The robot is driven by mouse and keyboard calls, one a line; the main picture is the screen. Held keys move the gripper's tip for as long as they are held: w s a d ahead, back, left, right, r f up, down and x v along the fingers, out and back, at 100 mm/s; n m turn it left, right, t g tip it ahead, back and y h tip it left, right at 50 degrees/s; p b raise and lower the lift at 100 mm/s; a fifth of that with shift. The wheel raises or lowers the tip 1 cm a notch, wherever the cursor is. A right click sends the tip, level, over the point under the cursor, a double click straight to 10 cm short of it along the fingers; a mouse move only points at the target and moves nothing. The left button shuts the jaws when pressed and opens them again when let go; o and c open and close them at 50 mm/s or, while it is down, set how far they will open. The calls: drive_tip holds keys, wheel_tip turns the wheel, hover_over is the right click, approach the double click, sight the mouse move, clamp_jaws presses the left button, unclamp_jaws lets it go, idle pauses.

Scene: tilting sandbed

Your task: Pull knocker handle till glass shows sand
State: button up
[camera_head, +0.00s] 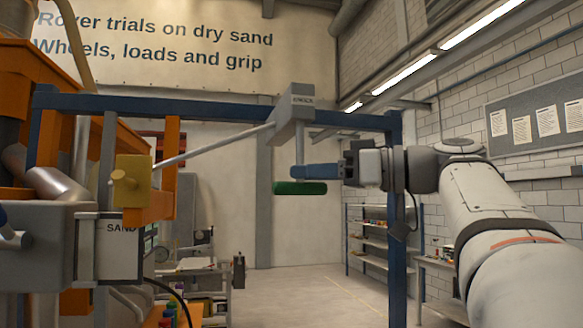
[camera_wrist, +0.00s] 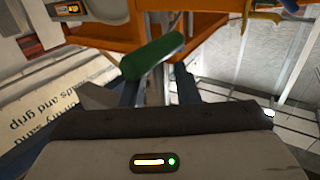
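The knocker (camera_head: 296,101) is a grey box near the blue crossbar, with a long rod running down-left to a yellow block (camera_head: 132,181). Its green handle (camera_head: 301,188) hangs on a thin stem. My gripper (camera_head: 306,171) reaches in from the right, its blue fingers level with the stem just above the green bar. In the wrist view the green handle (camera_wrist: 152,55) lies across the fingertips, and the two fingers stand apart. I cannot tell whether they touch the stem. A white "SAND" label (camera_head: 121,228) shows at lower left; I cannot make out the glass or any sand in it.
A blue frame post (camera_head: 397,270) stands just below my wrist, and the blue crossbar (camera_head: 220,108) runs above. Orange machinery (camera_head: 75,110) fills the left. Shelves (camera_head: 375,240) and a cart (camera_head: 205,290) stand behind. The space below the handle is clear.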

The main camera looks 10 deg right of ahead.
drive_tip(key=shift+x, duration=1.1)
drive_tip(key=shift+c, duration=0.5)
clamp_jaws()
